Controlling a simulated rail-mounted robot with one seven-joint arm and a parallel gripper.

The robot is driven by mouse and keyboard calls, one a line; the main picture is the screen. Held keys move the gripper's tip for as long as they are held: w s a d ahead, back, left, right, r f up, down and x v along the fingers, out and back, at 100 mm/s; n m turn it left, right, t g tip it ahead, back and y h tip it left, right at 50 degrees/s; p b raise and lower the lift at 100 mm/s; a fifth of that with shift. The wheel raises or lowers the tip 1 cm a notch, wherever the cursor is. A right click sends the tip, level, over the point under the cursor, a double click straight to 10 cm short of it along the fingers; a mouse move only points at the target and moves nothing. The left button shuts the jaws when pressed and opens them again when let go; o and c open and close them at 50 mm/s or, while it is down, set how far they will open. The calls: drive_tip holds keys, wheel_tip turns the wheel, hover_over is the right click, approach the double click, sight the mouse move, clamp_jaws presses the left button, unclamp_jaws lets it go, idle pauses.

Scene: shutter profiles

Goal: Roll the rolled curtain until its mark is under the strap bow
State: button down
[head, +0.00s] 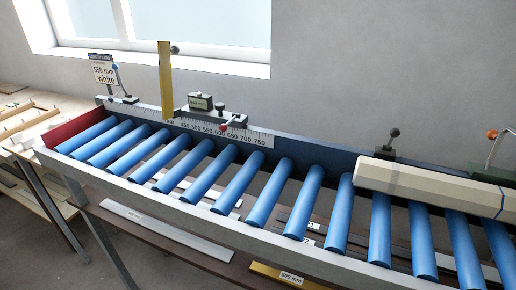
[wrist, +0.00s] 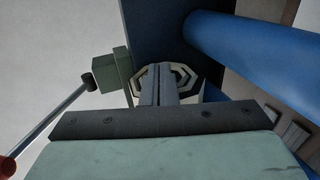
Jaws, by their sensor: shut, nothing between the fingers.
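The rolled curtain (head: 430,182) is a long cream, many-sided roll lying on the blue rollers at the right of the head view, running out of the picture. A thin dark line (head: 501,203) crosses it near the picture's right edge; I cannot tell whether this is the mark. In the wrist view my gripper (wrist: 167,72) is shut and empty, in front of the layered end of the roll (wrist: 185,75). Contact is unclear. The head view does not show my gripper.
Blue rollers (head: 233,181) fill the conveyor, bare left of the roll. A dark clamp with a knob (head: 386,148) stands behind the roll's left end. A scale (head: 250,135) lies along the back rail. In the wrist view a green block (wrist: 108,72) stands left of my fingers.

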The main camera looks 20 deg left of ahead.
drive_tip(key=shift+a+b, duration=0.7)
drive_tip(key=shift+a, duration=0.65)
drive_tip(key=shift+d, duration=0.1)
idle(0.5)
drive_tip(key=shift+d+p, duration=0.35)
drive_tip(key=shift+d, duration=0.35)
drive_tip(key=f+p+v, duration=0.1)
drive_tip(key=v, duration=1.1)
drive_tip(key=shift+s+p, duration=0.3)
drive_tip(key=shift+s, duration=0.05)
